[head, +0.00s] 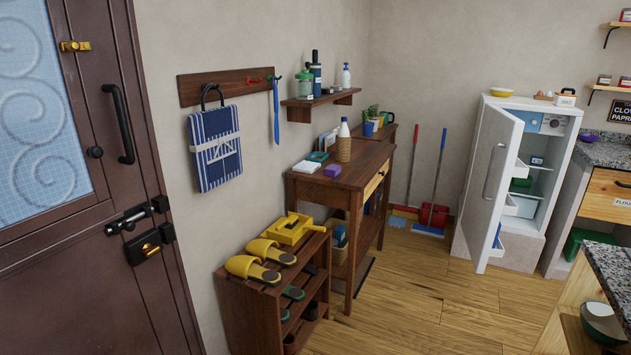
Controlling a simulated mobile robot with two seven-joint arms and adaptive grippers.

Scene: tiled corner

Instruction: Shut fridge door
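The white fridge (561,118) stands in the far right corner, against the back wall. Its door (491,180) is open and swung out toward me on the left side, with a long grey handle (494,160) on its outer face. Door shelves show behind the door's free edge. Neither of my grippers is in view.
A brown door (97,262) stands at the left. A shoe rack (241,312) and wooden table (335,187) line the wall. A red dustpan (434,215) stands left of the fridge. Granite counters (607,153) stand at right. The wooden floor (420,300) between is clear.

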